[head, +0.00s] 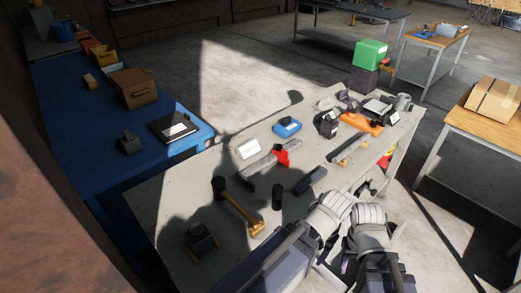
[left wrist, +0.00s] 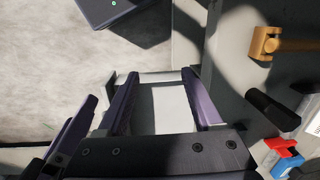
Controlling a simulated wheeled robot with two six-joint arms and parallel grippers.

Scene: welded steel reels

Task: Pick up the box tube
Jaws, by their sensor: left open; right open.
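A short dark grey squared bar, which looks like the box tube (head: 310,179), lies flat on the grey workbench (head: 165,200) in the head view. I cannot see whether its ends are hollow. My right gripper (head: 347,262) is low in the head view, in front of the bench and apart from the bar; its fingertips are hard to make out. My left gripper (left wrist: 160,98) shows in the left wrist view with its fingers wide apart and nothing between them. It is near the bench edge; my arm hides it in the head view.
A hammer (head: 240,207) and a black cylinder (head: 277,200) lie left of the bar; a red clamp (head: 281,156) and a longer grey bar (head: 257,165) are behind it. An orange tool (head: 361,123) and green box (head: 370,54) stand farther back. A blue table (head: 75,120) is at left.

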